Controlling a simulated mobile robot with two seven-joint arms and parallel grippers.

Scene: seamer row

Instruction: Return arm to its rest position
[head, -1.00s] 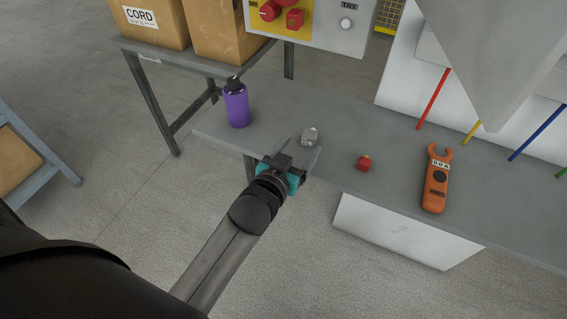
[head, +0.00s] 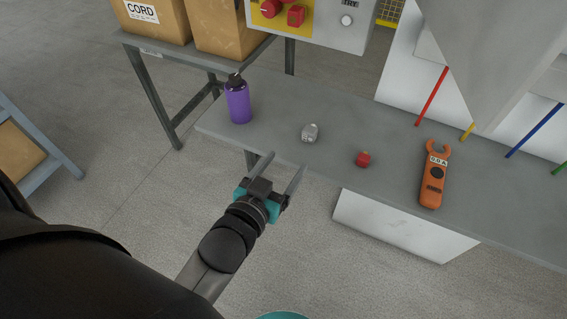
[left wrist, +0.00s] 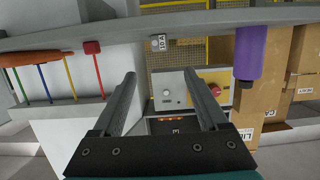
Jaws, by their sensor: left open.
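My left gripper (head: 279,174) is open and empty in the head view, off the near edge of the grey bench (head: 290,105). A small grey metal object (head: 310,133) lies on the bench just beyond its fingertips, apart from them. In the left wrist view the two fingers (left wrist: 171,82) are spread with nothing between them, and the small grey object (left wrist: 158,43) shows beyond them. A teal rounded part shows at the bottom edge of the head view; I cannot tell whether it is my right gripper.
A purple bottle (head: 238,101) stands on the bench at the left. A small red object (head: 362,159) and an orange clamp meter (head: 434,176) lie to the right. A control box (head: 345,40) and cardboard boxes (head: 228,35) are behind. The floor in front is clear.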

